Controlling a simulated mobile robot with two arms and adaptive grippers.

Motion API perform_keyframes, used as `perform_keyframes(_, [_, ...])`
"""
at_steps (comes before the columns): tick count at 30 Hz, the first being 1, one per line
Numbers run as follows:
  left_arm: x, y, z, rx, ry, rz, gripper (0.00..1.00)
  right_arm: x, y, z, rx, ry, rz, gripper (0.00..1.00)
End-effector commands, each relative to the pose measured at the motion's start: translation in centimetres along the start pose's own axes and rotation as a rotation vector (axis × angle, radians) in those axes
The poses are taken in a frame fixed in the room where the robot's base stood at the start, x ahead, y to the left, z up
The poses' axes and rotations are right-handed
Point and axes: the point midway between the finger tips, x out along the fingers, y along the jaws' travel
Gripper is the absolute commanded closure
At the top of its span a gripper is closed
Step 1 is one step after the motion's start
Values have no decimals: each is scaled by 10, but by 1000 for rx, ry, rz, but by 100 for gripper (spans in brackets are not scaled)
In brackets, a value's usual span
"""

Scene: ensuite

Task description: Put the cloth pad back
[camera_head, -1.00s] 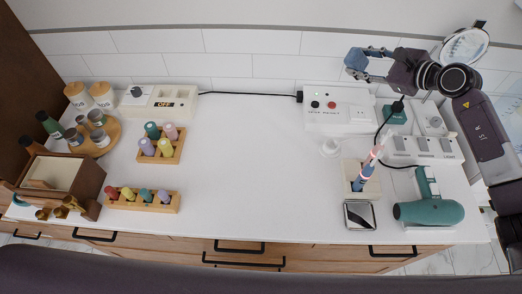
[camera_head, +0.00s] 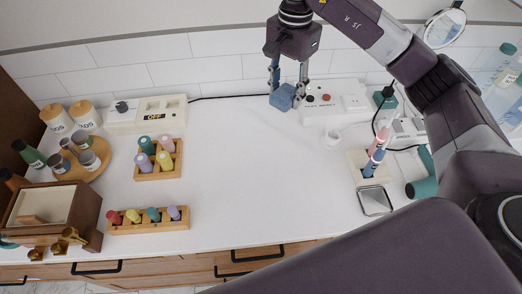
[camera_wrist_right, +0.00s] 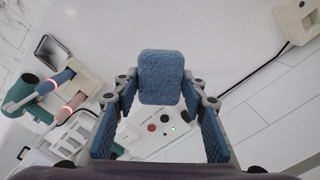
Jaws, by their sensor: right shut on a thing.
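The cloth pad (camera_head: 283,97) is a small blue, rounded, textured block. My right gripper (camera_head: 287,91) is shut on it, pointing down above the back of the white counter, left of the white box with red and black buttons. In the right wrist view the pad (camera_wrist_right: 161,77) sits between the fingertips of the right gripper (camera_wrist_right: 160,88). I cannot tell from the head view whether the pad touches the counter. My left gripper is not in view.
The white button box (camera_head: 335,103) stands close to the right of the pad. A toothbrush holder (camera_head: 362,168), a dark-framed tray (camera_head: 375,201) and a green hair dryer (camera_head: 425,180) are at the right. Bottle racks (camera_head: 148,219) stand at the left. The middle counter (camera_head: 240,170) is clear.

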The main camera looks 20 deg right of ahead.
Motion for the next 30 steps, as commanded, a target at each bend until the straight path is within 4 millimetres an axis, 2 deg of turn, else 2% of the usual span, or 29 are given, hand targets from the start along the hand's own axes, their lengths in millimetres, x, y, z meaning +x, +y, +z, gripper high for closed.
perform_keyframes(2, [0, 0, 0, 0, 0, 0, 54, 1, 7, -3, -6, 12, 11, 80])
perform_keyframes(5, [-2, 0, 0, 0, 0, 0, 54, 13, 10, -3, -11, 14, 18, 80])
perform_keyframes(19, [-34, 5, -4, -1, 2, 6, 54, 129, 11, -4, -9, 11, 16, 80])
perform_keyframes(30, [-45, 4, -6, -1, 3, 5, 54, 173, 11, -4, -9, 12, 16, 80])
